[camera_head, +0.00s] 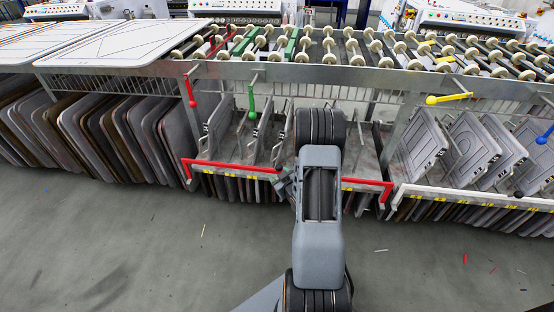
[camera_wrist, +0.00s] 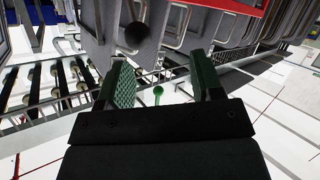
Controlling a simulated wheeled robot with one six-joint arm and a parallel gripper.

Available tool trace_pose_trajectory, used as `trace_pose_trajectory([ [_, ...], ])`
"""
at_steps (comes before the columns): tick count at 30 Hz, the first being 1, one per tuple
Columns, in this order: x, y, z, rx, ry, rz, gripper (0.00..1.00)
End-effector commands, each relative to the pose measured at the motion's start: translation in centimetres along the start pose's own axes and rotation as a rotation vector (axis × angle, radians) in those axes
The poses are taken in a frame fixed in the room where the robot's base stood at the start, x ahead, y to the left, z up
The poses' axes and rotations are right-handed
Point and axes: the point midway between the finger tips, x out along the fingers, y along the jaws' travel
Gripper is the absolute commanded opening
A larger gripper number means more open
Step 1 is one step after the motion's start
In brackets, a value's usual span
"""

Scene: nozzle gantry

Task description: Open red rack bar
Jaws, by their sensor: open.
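The red rack bar (camera_head: 228,167) runs low along the front of the middle rack in the head view. My arm hides its middle, and its right part ends in a bent corner. A red piece, apparently the bar, crosses the top right of the wrist view (camera_wrist: 238,5). My gripper (camera_wrist: 160,75) is open, with two green-padded fingers and nothing seen held between them. In the head view my gripper (camera_head: 284,186) shows only partly, left of my arm near the bar. Whether it touches the bar cannot be told.
Grey panels (camera_head: 472,145) stand in the racks behind the bars. Red (camera_head: 190,92), green (camera_head: 251,106) and yellow (camera_head: 448,98) ball-ended levers hang from the frame. A white bar (camera_head: 470,197) fronts the right rack. Rollers (camera_head: 355,50) lie above. The floor (camera_head: 130,250) in front is mostly clear.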

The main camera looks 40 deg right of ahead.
Motion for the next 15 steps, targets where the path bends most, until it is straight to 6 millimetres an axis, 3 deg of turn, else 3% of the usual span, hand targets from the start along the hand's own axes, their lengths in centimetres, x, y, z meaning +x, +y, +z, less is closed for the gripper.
trace_pose_trajectory([
  [6,-2.5,1.1,3.2,0.061,0.204,0.052,0.60],
  [11,-3.8,1.2,4.2,0.089,0.292,0.082,0.60],
  [15,-3.5,1.4,4.2,0.096,0.325,0.093,0.60],
])
